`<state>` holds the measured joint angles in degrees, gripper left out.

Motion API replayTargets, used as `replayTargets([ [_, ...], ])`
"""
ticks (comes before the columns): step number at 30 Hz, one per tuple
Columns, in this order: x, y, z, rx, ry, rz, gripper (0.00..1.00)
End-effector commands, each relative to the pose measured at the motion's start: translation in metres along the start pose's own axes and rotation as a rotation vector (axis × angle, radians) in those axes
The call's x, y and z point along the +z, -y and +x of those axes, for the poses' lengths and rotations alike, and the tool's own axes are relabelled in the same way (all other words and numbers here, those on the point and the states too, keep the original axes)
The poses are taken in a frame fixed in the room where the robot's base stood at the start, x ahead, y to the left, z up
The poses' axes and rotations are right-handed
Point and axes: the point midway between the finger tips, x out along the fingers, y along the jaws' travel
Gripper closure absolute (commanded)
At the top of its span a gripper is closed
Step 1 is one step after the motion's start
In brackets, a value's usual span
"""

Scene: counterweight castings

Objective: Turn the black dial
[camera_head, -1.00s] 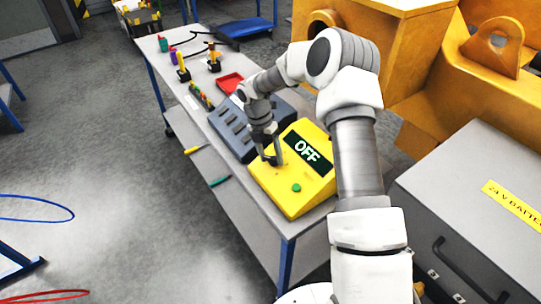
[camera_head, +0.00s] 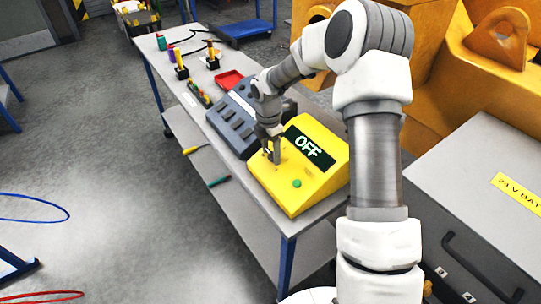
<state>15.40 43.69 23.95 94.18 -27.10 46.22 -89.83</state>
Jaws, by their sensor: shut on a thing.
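The yellow box (camera_head: 318,186) sits at the near end of the grey bench. Its dark display (camera_head: 308,147) reads OFF, and a green button (camera_head: 297,183) is on its sloped face. My gripper (camera_head: 271,158) points down at the left part of this face and is shut on the dial there. The fingers hide most of the dial, so its pointing direction cannot be told.
A grey box with dark slots (camera_head: 232,124) stands just behind the yellow box. A red tray (camera_head: 229,80) and small tools lie farther along the bench (camera_head: 190,94). A grey battery case (camera_head: 460,190) stands at the right.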

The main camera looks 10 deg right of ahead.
Motion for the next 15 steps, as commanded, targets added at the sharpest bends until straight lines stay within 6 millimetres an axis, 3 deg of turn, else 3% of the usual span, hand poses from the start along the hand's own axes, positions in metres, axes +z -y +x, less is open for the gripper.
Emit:
replayTargets([
  [15,-0.0008,0.0024,0.0051,0.219,0.003,0.441,0.91],
])
